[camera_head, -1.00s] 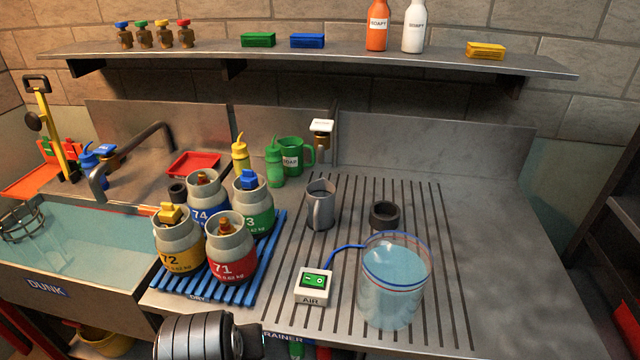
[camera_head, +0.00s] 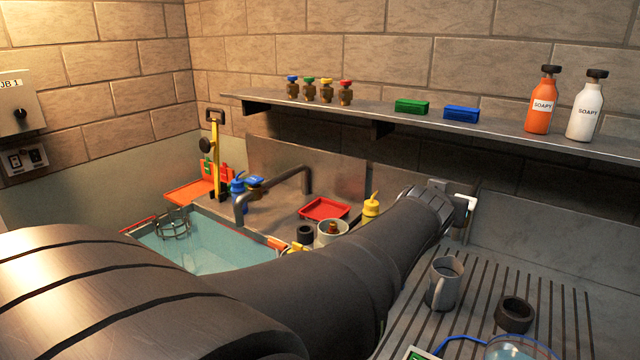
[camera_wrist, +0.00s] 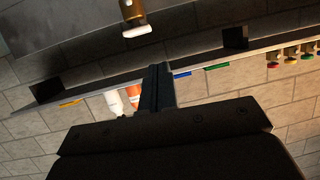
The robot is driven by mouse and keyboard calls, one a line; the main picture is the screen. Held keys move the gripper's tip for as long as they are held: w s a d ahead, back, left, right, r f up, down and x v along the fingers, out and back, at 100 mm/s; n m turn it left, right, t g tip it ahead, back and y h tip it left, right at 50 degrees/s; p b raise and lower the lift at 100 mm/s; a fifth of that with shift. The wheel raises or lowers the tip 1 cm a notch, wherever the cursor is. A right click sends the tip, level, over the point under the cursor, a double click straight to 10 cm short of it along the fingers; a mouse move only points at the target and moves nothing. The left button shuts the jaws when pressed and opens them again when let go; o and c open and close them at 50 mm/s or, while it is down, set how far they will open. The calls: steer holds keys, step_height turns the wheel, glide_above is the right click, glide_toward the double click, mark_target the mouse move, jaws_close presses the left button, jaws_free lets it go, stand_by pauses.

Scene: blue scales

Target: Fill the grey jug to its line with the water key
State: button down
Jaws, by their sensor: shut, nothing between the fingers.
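The grey jug (camera_head: 443,287) stands upright on the ribbed drainer, its handle toward the front left. I cannot make out its line or any water in it. The water key, with its white top (camera_head: 466,200), is at the back wall behind the jug, partly hidden by my gripper (camera_head: 455,208). In the wrist view the water key (camera_wrist: 133,14) shows as a brass body with a white end, above and left of my shut gripper (camera_wrist: 159,72). The fingers hold nothing. They look close to the key; I cannot tell whether they touch it.
A dark ring (camera_head: 514,314) lies right of the jug, and the clear water container (camera_head: 515,348) is cut off at the bottom edge. The shelf (camera_head: 400,128) with soap bottles (camera_head: 541,103) runs above. My arm hides most of the canisters. The dunk sink (camera_head: 200,248) is at left.

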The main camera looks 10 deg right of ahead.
steer(key=shift+m+h, duration=0.4)
steer(key=shift+h, duration=0.5)
steer(key=d, duration=0.1)
steer(key=d+r, duration=0.1)
steer(key=d, duration=0.1)
steer(key=w+d+r, duration=0.1)
steer(key=d, duration=0.1)
steer(key=shift+d, duration=0.25)
glide_toward(465, 196)
steer(key=w+d+r, duration=0.3)
steer(key=d+r, duration=0.1)
step_height(465, 196, down, 3)
steer(key=shift+w+f, duration=0.15)
steer(key=shift+f, duration=0.5)
